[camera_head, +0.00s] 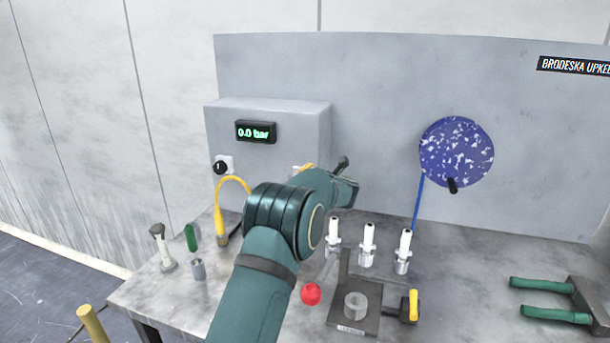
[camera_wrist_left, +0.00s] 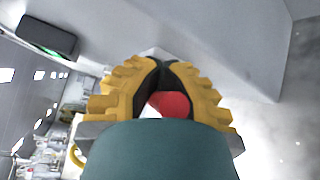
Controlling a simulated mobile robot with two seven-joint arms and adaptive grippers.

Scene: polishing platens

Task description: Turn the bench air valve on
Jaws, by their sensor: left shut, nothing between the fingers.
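A grey box (camera_head: 270,150) on the back panel carries a display (camera_head: 255,132) reading 0.0 bar. A black knob on a white plate (camera_head: 223,166) is on its front. My left arm reaches to the box's lower right. My left gripper (camera_head: 304,168) is mostly hidden by the arm; only a little yellow shows near the box. In the left wrist view its yellow fingers (camera_wrist_left: 160,68) are shut at the tips. A red rounded part (camera_wrist_left: 170,103), possibly the valve handle, shows in the gap between the fingers, not gripped. I cannot tell whether they touch it.
A yellow hose (camera_head: 232,182) curves down from the box. Several white-tipped fittings (camera_head: 368,240), a red ball-like knob (camera_head: 311,294) and a dark fixture (camera_head: 344,318) stand on the bench. A blue speckled disc (camera_head: 456,153) is on the panel. Green handles (camera_head: 545,285) lie right.

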